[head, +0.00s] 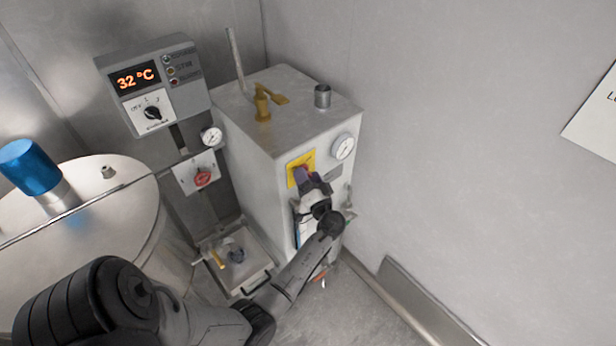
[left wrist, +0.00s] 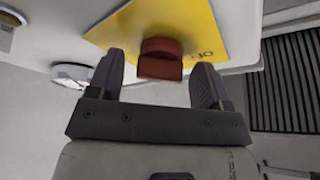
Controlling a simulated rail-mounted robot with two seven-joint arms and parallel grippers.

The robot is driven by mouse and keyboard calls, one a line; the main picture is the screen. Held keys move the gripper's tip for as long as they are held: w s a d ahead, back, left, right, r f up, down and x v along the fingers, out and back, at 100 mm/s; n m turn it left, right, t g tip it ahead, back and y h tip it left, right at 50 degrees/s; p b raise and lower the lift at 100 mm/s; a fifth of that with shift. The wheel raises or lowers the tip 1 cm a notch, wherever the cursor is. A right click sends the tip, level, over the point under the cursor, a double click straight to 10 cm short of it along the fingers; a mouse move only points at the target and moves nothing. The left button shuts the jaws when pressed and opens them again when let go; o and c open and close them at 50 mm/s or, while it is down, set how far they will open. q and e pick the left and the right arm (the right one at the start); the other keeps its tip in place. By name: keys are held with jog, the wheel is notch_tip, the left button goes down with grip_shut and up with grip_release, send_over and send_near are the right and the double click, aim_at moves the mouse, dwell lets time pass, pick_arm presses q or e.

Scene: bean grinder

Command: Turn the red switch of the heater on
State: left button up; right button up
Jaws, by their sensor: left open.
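The heater (head: 285,125) is a pale grey box with a yellow plate (head: 292,168) on its front face. A red switch (left wrist: 161,58) sits on the yellow plate (left wrist: 205,20) and shows between my fingers in the left wrist view. My left gripper (head: 308,177) is at the plate in the head view and covers most of the switch there. In the left wrist view my left gripper (left wrist: 160,80) is open, one finger on each side of the switch, with gaps on both sides. My right gripper is not in view.
A control box (head: 155,85) reading 32 °C hangs at the left. A second red knob (head: 202,177) is on a white plate. A gauge (head: 343,146) is beside the yellow plate. A large tank (head: 130,215) with a blue cylinder (head: 30,167) stands at the left.

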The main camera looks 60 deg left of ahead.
pick_arm(q)
jog(key=shift+c, duration=0.4)
jog(key=c, duration=0.8)
jog(key=shift+c, duration=0.2)
jog(key=shift+m, duration=0.4)
jog(key=m+h+p, duration=0.2)
jog(key=m+p, duration=0.3)
jog(key=m+h+p, duration=0.2)
jog(key=m+p, duration=0.4)
jog(key=r+m+h+p, duration=0.1)
jog(key=m+h+p, duration=0.1)
jog(key=m+p, duration=0.3)
jog(key=shift+g+p, duration=0.3)
jog(key=shift+p, duration=0.35)
jog(key=shift+f+m, duration=0.1)
jog(key=shift+m, duration=0.2)
